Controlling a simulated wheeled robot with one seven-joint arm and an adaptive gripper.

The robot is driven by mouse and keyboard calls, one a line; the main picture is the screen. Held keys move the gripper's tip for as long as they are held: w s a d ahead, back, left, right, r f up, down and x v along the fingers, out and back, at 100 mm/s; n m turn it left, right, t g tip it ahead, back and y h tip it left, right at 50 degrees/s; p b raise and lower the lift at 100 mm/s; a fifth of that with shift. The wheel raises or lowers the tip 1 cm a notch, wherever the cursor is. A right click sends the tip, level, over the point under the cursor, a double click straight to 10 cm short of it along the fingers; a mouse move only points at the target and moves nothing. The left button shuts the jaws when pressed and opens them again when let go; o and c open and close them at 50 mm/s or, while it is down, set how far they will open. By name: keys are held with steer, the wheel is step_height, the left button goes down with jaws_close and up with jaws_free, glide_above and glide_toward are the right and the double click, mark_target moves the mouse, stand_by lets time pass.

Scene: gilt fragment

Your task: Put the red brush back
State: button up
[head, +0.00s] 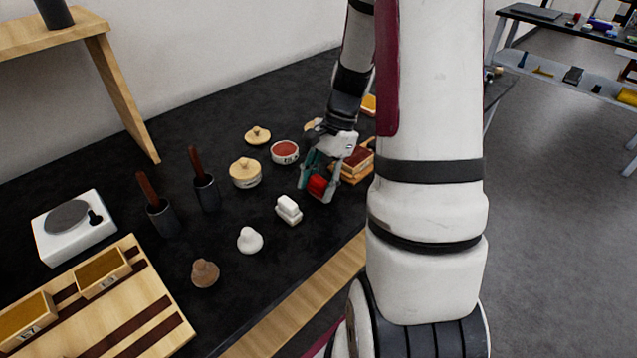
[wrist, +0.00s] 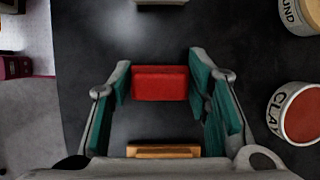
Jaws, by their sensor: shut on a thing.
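My gripper (head: 312,185) is shut on a red block-shaped thing (head: 318,187), which I take to be the red brush. In the wrist view the red brush (wrist: 160,83) sits between the two green-padded fingers of my gripper (wrist: 160,88), touching both. It is low over the black table (head: 325,218); I cannot tell whether it touches the top. A wooden box (head: 352,180) with dark red-brown contents is just behind and right of my gripper, partly hidden by it. A white block-shaped thing (head: 288,209) stands to the left.
White (head: 250,240) and brown (head: 205,273) knobs, dark cups with brown handles (head: 160,218) and a wooden tray (head: 150,325) are farther left.

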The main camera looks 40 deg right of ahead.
steer(key=o, duration=1.1)
steer(key=shift+f, duration=0.15)
steer(key=v, duration=1.2)
steer(key=s+a+r+n+h, duration=0.1)
steer(key=s+a+r+n, duration=0.1)
steer(key=a+r+n, duration=0.35)
steer(key=s+a+r+n+h, duration=0.1)
steer(key=s+a+r+n, duration=0.15)
steer(key=a, duration=0.55)
steer(key=s+a+r+n+t+h, duration=0.1)
steer(key=s+a+n+t+h, duration=0.1)
steer(key=s+a+n, duration=0.7)
steer(key=shift+s+r+n+t+h+p, duration=0.35)
steer(key=shift+s+t, duration=0.35)
steer(key=shift+s, duration=0.5)
